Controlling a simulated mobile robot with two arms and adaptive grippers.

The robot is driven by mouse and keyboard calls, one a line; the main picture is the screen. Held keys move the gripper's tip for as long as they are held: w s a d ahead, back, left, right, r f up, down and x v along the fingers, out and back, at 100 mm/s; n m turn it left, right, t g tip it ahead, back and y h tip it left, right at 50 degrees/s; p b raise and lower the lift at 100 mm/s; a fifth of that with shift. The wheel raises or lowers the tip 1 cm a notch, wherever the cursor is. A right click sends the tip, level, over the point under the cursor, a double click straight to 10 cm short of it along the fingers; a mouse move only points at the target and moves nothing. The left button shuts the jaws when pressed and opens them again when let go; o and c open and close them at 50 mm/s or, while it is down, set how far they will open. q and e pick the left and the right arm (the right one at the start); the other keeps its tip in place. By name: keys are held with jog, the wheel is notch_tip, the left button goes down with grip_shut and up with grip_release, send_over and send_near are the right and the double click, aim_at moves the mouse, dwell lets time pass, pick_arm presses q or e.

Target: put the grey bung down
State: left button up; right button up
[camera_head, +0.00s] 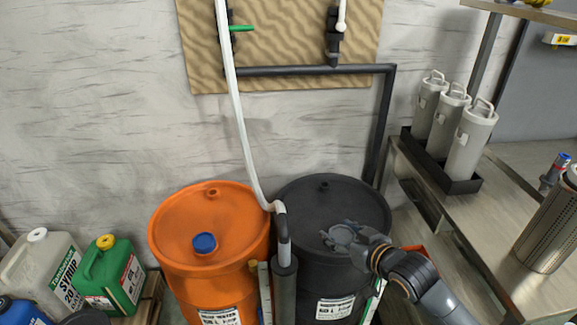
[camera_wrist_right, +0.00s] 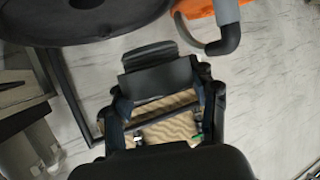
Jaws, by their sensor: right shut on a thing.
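My right gripper (camera_head: 347,238) is over the near right part of the dark grey drum's top (camera_head: 300,205). It is shut on the grey bung (camera_head: 341,235), which shows as a small grey round shape at the fingertips. The fingers partly cover the bung, and I cannot tell whether it touches the drum top. In the right wrist view, the fingers surround a dark grey block-like shape (camera_wrist_right: 158,80), which I cannot clearly make out as the bung. My left gripper is not in view.
An orange drum (camera_head: 175,225) with a blue bung (camera_head: 204,243) stands to the left. A white hose (camera_head: 240,130) ends in a grey pipe (camera_head: 283,225) between the drums. A metal bench (camera_head: 500,235) with three grey canisters (camera_head: 470,143) stands at right. Jugs (camera_head: 110,275) stand at lower left.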

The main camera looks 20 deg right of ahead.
jog(key=s+a+r+m+h, duration=0.1)
jog(key=s+a+r, duration=0.4)
jog(key=a, duration=0.5)
notch_tip(320, 180, up, 3)
jog(key=shift+s+a+f+m+h, duration=0.15)
jog(key=shift+s+a+m+h, duration=0.05)
jog(key=shift+a+m+h, duration=0.25)
